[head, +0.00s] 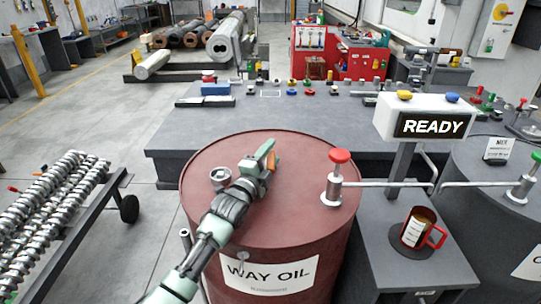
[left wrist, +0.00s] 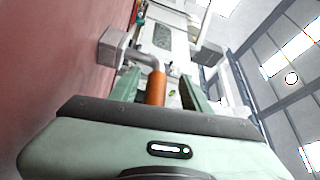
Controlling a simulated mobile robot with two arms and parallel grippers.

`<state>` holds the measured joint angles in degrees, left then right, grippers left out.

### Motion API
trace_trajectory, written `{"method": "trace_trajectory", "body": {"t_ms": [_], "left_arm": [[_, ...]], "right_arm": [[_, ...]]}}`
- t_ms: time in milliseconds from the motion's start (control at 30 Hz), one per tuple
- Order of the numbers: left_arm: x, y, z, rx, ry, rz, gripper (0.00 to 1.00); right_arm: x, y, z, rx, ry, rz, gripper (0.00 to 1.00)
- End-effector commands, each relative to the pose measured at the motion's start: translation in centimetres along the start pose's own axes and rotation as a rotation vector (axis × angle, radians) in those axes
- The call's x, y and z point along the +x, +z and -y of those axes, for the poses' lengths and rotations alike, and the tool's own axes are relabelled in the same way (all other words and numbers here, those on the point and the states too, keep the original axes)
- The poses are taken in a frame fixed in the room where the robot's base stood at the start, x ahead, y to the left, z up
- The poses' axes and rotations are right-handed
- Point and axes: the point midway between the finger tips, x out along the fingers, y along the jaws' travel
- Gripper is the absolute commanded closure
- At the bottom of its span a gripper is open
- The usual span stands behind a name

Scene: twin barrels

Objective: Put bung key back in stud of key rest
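My left gripper (head: 268,152) is over the red way oil barrel (head: 290,170), close above its lid. An orange-handled tool (left wrist: 156,88), which looks like the bung key, is between its two green fingers in the left wrist view. Its grey shaft bends left to a squarish grey block (left wrist: 112,46) near the red surface. Gaps seem to show beside the handle, so whether the fingers press on it is unclear. In the head view, an orange part (head: 271,161) shows at the fingers. I cannot make out the key rest or its stud. My right gripper is out of view.
A round metal fitting (head: 220,176) stands on the lid left of my gripper. A red-knobbed valve (head: 339,172) with a long pipe stands on the right. A red mug (head: 421,230) is on the grey stand below the READY sign (head: 432,125). A dark bench lies behind.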

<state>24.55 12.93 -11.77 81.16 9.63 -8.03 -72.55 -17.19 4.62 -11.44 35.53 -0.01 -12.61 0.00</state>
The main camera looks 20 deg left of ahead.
Motion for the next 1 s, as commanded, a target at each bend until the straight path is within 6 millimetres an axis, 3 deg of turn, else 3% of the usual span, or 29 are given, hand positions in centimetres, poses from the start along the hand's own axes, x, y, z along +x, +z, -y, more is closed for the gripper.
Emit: {"method": "trace_trajectory", "body": {"t_ms": [267, 700, 1000], "left_arm": [[-1.0, 0.1, -0.4, 0.0, 0.006, 0.001, 0.53], [-7.4, 0.1, -0.1, 0.001, 0.002, 0.001, 0.53], [-7.8, 0.0, 0.0, 0.0, 0.001, 0.0, 0.53]], "right_arm": [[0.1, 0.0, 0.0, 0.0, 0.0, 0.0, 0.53], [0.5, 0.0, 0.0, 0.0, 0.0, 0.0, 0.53], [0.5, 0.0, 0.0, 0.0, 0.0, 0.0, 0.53]]}}
